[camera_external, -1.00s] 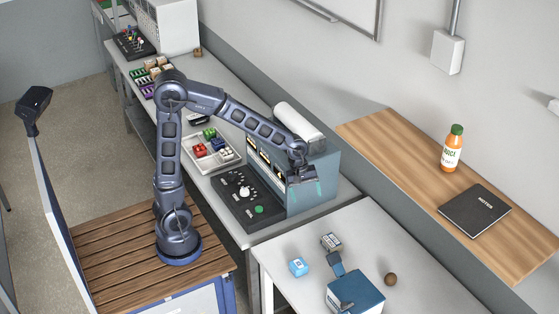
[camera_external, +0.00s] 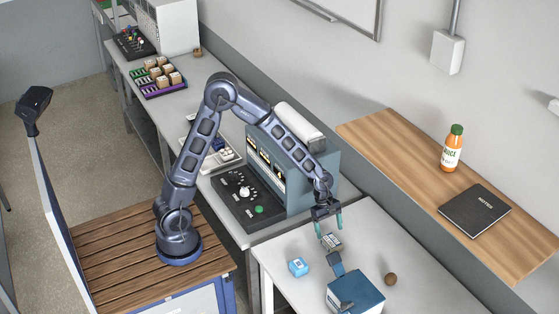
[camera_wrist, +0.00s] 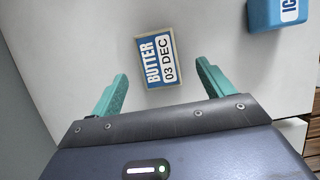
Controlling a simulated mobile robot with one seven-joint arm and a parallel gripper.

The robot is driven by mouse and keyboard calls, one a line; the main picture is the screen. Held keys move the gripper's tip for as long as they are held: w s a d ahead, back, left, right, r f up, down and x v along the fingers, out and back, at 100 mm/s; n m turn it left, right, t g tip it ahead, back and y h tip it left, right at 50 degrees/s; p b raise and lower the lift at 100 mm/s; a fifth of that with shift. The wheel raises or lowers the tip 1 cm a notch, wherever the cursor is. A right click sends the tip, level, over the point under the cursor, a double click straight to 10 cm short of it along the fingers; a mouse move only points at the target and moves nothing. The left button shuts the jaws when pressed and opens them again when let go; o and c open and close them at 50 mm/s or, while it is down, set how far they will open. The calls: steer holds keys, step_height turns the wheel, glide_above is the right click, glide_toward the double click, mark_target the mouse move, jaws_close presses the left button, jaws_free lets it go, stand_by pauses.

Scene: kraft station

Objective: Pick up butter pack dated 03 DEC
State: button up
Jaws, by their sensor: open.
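The butter pack (camera_wrist: 157,60) lies on the white table, with "BUTTER" and "03 DEC" readable on its label in the wrist view. In the wrist view the teal fingers of my gripper (camera_wrist: 160,84) are spread apart and empty. The pack lies ahead of the fingertips, roughly centred between them and slightly tilted. I cannot tell the exact height gap.
A larger blue box (camera_external: 356,294) and a brown ball (camera_external: 390,280) stand close by. A blue-grey machine (camera_external: 308,165) stands behind.

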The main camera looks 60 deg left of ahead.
mark_target(332, 240)
steer(key=shift+x, duration=3.05)
steer(key=shift+w+f, duration=0.15)
steer(key=shift+c, duration=0.2)
steer(key=c, duration=1.2)
